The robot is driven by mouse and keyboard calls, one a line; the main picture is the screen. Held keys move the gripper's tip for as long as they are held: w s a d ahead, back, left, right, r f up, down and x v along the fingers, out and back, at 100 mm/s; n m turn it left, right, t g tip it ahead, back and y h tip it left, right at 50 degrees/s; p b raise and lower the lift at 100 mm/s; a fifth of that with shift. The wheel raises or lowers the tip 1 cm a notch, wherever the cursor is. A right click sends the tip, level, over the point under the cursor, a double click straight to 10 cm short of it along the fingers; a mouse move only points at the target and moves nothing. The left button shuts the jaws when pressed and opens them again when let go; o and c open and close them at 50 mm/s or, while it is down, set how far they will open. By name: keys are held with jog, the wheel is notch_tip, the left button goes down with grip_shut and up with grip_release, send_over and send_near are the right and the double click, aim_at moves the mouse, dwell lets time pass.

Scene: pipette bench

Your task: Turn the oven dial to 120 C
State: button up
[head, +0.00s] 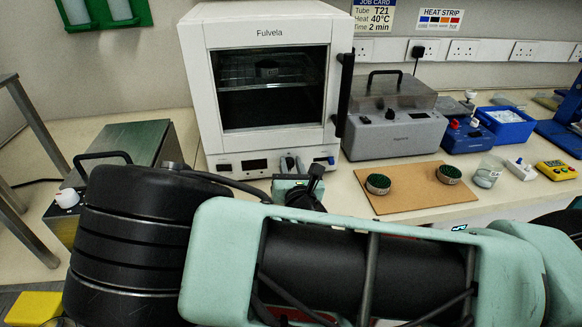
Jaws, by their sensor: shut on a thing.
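The white Fulvela oven (268,110) stands at the back of the bench with its windowed door shut. A control strip along its lower front has a dark display (254,165) and small controls at both ends. My gripper (291,164) is at the middle of this strip, right of the display, with its fingertips close together. It is shut on the oven dial, which the fingers hide. The dial's marks and setting cannot be read from here. My wrist and arm cover the area in front of and below the oven.
A grey lidded device (394,133) stands right of the oven. A brown board (408,198) with two round green-topped pieces lies in front of it. A metal box (135,140) with a black handle is at left. The oven's dark door handle (345,95) sticks out.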

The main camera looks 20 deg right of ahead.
jog(key=m, duration=0.3)
jog(key=m+b, duration=0.1)
jog(key=m, duration=0.1)
jog(key=shift+s+d+f, duration=0.1)
jog(key=shift+d+f, duration=0.1)
jog(key=shift+d, duration=0.05)
jog(key=shift+d+f+m+b, duration=0.15)
jog(key=shift+m+b, duration=0.35)
jog(key=shift+m, duration=2)
jog(key=o, duration=1)
jog(key=shift+s, duration=0.1)
jog(key=s, duration=0.2)
jog(key=s+a+b, duration=0.1)
jog(key=s, duration=0.4)
jog(key=shift+s+a+f+b, duration=0.1)
jog(key=shift+s+a+b, duration=0.1)
jog(key=shift+a+b, duration=0.15)
jog(key=s+p, duration=0.1)
jog(key=s, duration=0.2)
jog(key=s+a+p, duration=0.1)
jog(key=s+p, duration=0.1)
jog(key=s, duration=0.1)
jog(key=s+p, duration=0.1)
jog(key=s, duration=0.2)
jog(key=shift+s+a+p, duration=0.3)
jog(key=shift+p, duration=0.05)
